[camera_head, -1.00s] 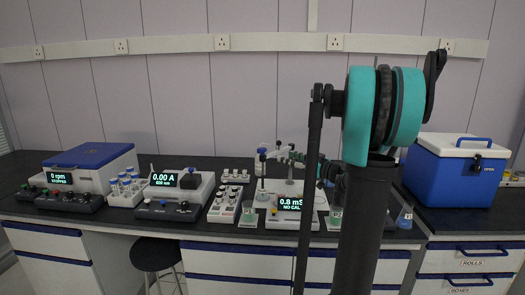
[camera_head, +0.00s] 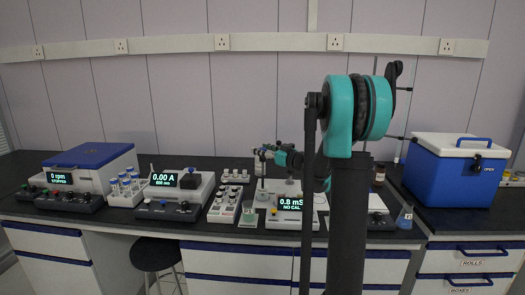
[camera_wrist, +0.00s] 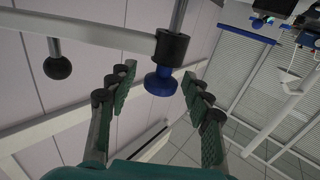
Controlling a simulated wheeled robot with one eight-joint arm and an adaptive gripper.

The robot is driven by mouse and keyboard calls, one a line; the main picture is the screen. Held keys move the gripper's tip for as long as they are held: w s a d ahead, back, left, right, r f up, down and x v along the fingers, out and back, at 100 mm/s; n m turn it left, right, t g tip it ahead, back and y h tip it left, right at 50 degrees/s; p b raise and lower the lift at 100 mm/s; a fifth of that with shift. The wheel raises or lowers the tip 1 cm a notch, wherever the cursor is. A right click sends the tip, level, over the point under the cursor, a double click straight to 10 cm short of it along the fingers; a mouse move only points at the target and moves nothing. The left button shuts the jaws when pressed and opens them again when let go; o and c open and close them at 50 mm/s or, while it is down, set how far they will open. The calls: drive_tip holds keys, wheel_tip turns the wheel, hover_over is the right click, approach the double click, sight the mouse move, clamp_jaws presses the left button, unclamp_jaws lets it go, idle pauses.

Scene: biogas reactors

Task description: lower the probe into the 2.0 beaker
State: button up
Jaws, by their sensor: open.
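My gripper (camera_wrist: 158,80) is open in the wrist view, its two green padded fingers apart. A blue knob (camera_wrist: 161,82) under a black collar (camera_wrist: 171,46) on a metal rod sits between the fingertips; I cannot tell whether they touch it. In the head view my gripper (camera_head: 268,152) is small, beside the upright probe stand behind the meter (camera_head: 291,203), which reads 0.8 mS, NO CAL. The probe itself is hard to make out. A small clear beaker (camera_head: 248,217) with greenish content stands left of the meter; its label is unreadable. Other beakers may be hidden behind my arm.
A rack of small vials (camera_head: 224,205) stands left of the beaker. In the wrist view a black ball (camera_wrist: 57,68) on a rod is left of the gripper.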

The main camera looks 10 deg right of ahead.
clamp_jaws()
idle(0.3)
drive_tip(key=shift+r, duration=0.1)
wheel_tip(320, 180, up, 8)
drive_tip(key=shift+r, duration=0.1)
idle(0.4)
unclamp_jaws()
